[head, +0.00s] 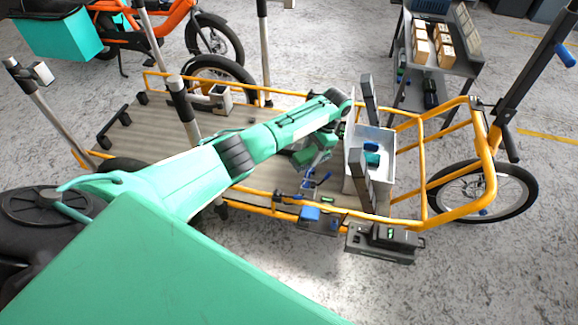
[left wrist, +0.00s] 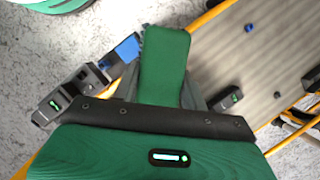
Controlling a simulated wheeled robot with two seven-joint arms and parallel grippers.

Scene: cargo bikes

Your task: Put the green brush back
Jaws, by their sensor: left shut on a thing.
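My left gripper (head: 318,160) is low over the bike's cargo deck, left of a white open bin. It is shut on the green brush (left wrist: 165,62). In the left wrist view the brush's broad green part extends past the gripper's dark front edge; the fingers are mostly hidden. In the head view, the brush is hard to separate from the arm's own green parts. The white bin (head: 353,186) stands on the deck between two dark posts. A blue and teal item (head: 371,152) lies in it. My right gripper is not in view.
The yellow bike frame (head: 440,214) surrounds the wooden deck (head: 150,135). A cart (head: 440,60) with boxes stands behind. The left part of the deck is largely clear.

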